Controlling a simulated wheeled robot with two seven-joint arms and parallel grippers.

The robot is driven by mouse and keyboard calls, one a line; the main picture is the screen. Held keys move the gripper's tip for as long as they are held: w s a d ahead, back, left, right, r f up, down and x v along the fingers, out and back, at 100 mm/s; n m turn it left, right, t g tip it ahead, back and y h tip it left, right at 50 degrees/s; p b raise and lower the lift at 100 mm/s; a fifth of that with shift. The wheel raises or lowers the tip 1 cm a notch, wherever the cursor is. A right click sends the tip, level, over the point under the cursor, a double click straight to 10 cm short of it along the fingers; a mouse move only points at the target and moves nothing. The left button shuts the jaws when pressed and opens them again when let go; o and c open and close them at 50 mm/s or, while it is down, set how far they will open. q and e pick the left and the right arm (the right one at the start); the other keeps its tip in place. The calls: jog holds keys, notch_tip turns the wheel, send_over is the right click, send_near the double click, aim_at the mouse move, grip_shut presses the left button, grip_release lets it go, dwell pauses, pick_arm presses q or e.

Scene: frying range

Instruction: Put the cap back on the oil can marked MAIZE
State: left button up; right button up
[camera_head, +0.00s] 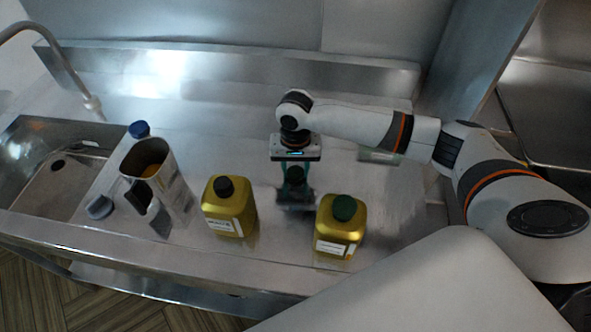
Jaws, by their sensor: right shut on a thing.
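The left yellow can (228,211) and the right yellow can (337,235) carry white labels too small to read, so I cannot tell which is MAIZE. My right gripper (295,186) points down between and behind them, apart from both. It is shut on a small dark round thing (295,174), possibly a cap, partly hidden by the fingers. My left gripper is not in view.
A grey open-topped container (178,193) with something orange-brown inside stands left of the cans. A blue cap-like thing (139,129) shows behind it and a grey round thing (100,207) beside it. A sink (62,180) lies far left.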

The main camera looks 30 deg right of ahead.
aim_at(295, 173)
notch_tip(295, 173, up, 10)
jog(key=b, duration=0.1)
jog(key=shift+f, duration=0.15)
dwell(0.5)
